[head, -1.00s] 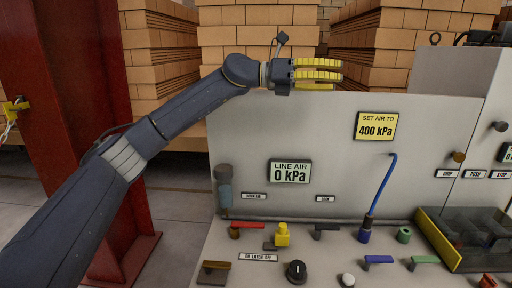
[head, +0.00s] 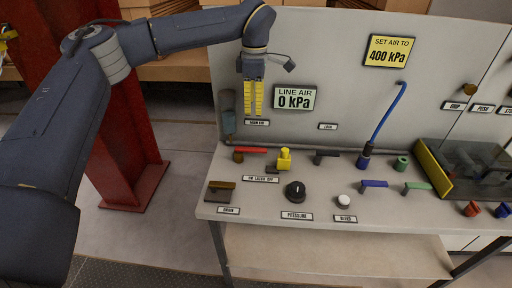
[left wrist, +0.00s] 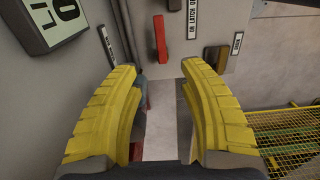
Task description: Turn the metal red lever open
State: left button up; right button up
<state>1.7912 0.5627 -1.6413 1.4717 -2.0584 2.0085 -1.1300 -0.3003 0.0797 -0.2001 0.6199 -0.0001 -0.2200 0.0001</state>
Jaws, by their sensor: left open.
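The red lever (head: 252,150) lies flat on the console top, its bar pointing right from a darker pivot at its left end. In the left wrist view the red lever (left wrist: 160,38) shows ahead, beyond the fingertips and between them. My left gripper (head: 252,112) hangs fingers-down in front of the upright panel, above the lever and apart from it. Its yellow fingers (left wrist: 157,72) are open and empty in the left wrist view. My right gripper is not in view.
A yellow knob (head: 285,157) stands just right of the lever. A brown lever (head: 222,186), black pressure knob (head: 295,190) and white button (head: 343,201) are nearer the front. The line air display (head: 294,98) reads 0 kPa. A red steel post (head: 125,130) stands left.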

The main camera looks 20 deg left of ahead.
aim_at(255, 149)
pick_arm(q)
notch_tip(255, 149, down, 17)
jog(key=shift+r, duration=0.1)
dwell(0.5)
grip_shut()
dwell(0.4)
